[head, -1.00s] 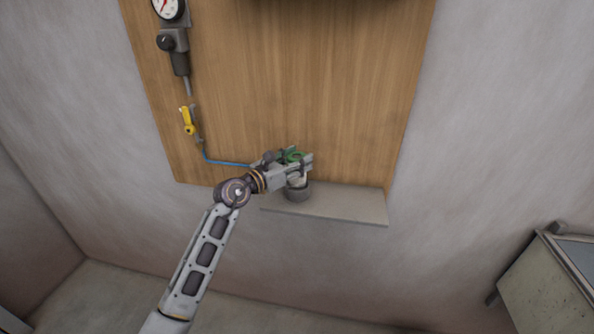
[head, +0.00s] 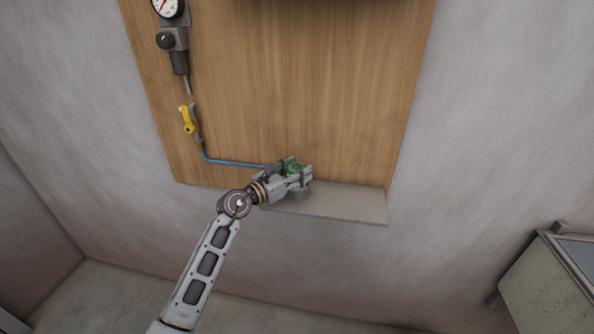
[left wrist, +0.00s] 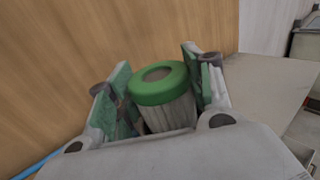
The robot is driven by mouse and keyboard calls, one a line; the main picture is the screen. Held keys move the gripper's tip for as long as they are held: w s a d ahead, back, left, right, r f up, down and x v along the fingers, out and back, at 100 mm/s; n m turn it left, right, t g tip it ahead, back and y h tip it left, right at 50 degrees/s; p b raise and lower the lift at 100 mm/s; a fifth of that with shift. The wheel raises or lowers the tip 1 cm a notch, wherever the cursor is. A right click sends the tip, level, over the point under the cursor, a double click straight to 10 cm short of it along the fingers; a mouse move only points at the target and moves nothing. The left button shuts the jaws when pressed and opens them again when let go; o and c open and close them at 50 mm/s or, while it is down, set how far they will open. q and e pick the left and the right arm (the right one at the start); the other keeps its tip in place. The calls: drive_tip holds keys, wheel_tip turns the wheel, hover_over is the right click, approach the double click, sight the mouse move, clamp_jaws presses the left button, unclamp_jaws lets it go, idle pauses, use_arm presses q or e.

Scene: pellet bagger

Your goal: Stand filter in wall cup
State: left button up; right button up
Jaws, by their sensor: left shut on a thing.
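The filter has a green ring-shaped cap and a pale ribbed body; it stands upright between my fingers in the left wrist view (left wrist: 163,95), and its green top shows in the head view (head: 296,168). My left gripper (head: 298,171) is shut on the filter, with a finger on each side of it. The grey wall cup (head: 301,194) is at the pale ledge, directly below my gripper and partly hidden by it. The filter's lower end is hidden, so I cannot tell how far it is inside the cup. My right gripper is out of view.
The pale ledge (head: 350,207) runs along the bottom of the wooden wall board (head: 340,100) and is clear to the right. A blue hose (head: 232,163) leads from a yellow-handled valve (head: 187,119) behind my gripper. A metal cabinet (head: 550,285) stands at lower right.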

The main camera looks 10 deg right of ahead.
use_arm(q)
drive_tip(key=shift+f, duration=0.1)
drive_tip(key=o, duration=1.1)
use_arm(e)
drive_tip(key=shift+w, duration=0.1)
use_arm(q)
drive_tip(key=shift+r, duration=0.45)
drive_tip(key=shift+s+a+f, duration=0.1)
drive_tip(key=shift+s+a, duration=0.05)
drive_tip(key=shift+a, duration=0.05)
drive_tip(key=v, duration=0.9)
drive_tip(key=shift+s+a, duration=0.15)
drive_tip(key=shift+b+v, duration=0.4)
drive_tip(key=shift+v, duration=0.6)
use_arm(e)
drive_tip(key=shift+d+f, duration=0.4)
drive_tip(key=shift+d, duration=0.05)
